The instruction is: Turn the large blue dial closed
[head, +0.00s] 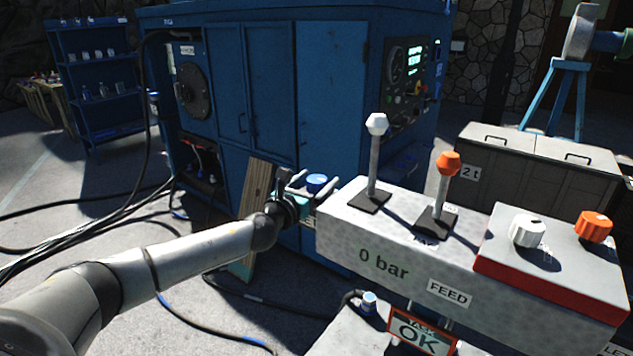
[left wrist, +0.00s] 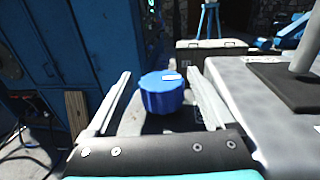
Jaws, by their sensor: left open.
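The large blue dial (head: 317,183) stands at the far left end of the grey console. In the left wrist view the dial (left wrist: 162,95) is a ribbed round knob with a white mark on top, toward its far right edge. My left gripper (head: 312,179) is open, with its fingers reaching to either side of the dial. In the left wrist view the gripper's fingers (left wrist: 160,76) flank it, with a visible gap on each side. Contact is not visible. My right gripper is not in view.
The console (head: 400,252) reads "0 bar" and "FEED". It carries a white-topped lever (head: 376,150), an orange-topped lever (head: 445,180), a white knob (head: 527,231) and an orange knob (head: 593,226). A sign (head: 420,334) reads "TASK OK". A blue cabinet (head: 270,90) stands behind; cables lie on the floor.

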